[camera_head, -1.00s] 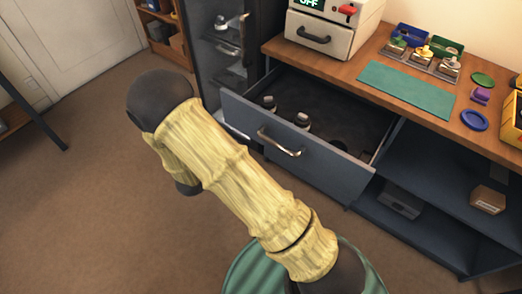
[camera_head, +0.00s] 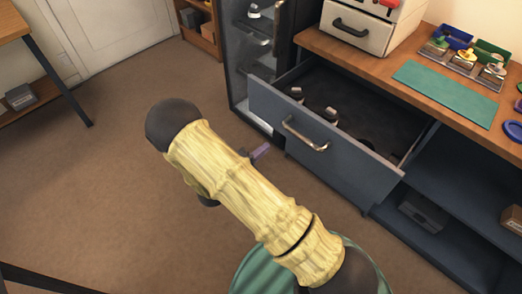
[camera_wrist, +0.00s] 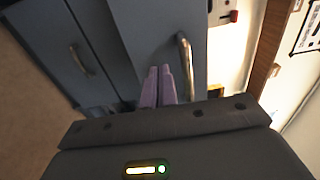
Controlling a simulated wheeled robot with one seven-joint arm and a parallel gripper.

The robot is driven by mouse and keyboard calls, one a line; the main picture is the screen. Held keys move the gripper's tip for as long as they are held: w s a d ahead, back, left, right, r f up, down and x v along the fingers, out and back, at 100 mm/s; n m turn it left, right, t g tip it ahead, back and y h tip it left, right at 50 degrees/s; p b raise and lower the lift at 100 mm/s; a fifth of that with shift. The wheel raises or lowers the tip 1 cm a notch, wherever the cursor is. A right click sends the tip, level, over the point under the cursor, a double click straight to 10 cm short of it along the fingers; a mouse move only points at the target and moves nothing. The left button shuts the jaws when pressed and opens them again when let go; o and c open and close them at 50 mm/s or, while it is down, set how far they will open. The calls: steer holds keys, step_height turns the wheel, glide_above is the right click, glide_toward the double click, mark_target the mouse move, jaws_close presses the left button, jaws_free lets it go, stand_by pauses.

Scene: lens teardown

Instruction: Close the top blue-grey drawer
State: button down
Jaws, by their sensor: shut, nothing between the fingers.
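The top blue-grey drawer (camera_head: 345,165) is pulled well out from under the wooden counter in the head view. Its metal handle (camera_head: 305,137) is on the front, and small dark bottles with light caps (camera_head: 330,114) stand inside. In the wrist view a blue-grey front (camera_wrist: 150,35) with a metal handle (camera_wrist: 185,58) lies ahead of my fingers. My gripper (camera_head: 262,151) shows as a small purple tip behind my arm, low and left of the drawer front. In the wrist view its purple fingers (camera_wrist: 158,84) are together and empty, near the handle; contact cannot be told.
The counter (camera_head: 345,50) holds a white machine (camera_head: 365,25), a green mat (camera_head: 440,92) and small trays. A dark glass-front cabinet (camera_head: 250,60) stands left of the drawer. Open shelves (camera_head: 440,195) are at right. The brown floor (camera_head: 120,165) at left is clear.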

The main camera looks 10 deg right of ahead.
mark_target(285, 131)
steer(key=x, duration=1.1)
